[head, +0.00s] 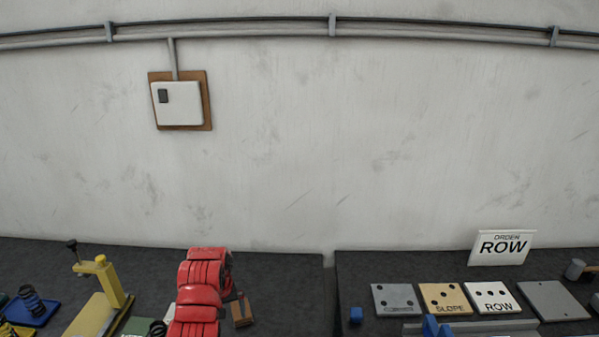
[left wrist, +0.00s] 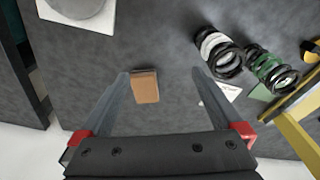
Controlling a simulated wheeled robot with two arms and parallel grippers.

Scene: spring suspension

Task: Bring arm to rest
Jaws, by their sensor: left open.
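My left arm (head: 200,292), with red covers, reaches over the dark bench in the head view. Its gripper is mostly hidden behind the arm there. In the left wrist view my left gripper (left wrist: 161,73) is open, its two grey fingers spread apart. A small brown block (left wrist: 146,87) shows between the fingers, nearer the left one; I cannot tell how far below them it lies. A brown block (head: 241,313) also shows just right of the arm in the head view. My right gripper is not in view.
A yellow press-like stand (head: 112,283) and a spring on a blue base (head: 32,303) are at left. A black-and-white spring (left wrist: 216,48) and a green-and-black spring (left wrist: 268,68) lie right of the fingers. Hole-marked plates (head: 445,298) and a ROW sign (head: 502,247) are at right.

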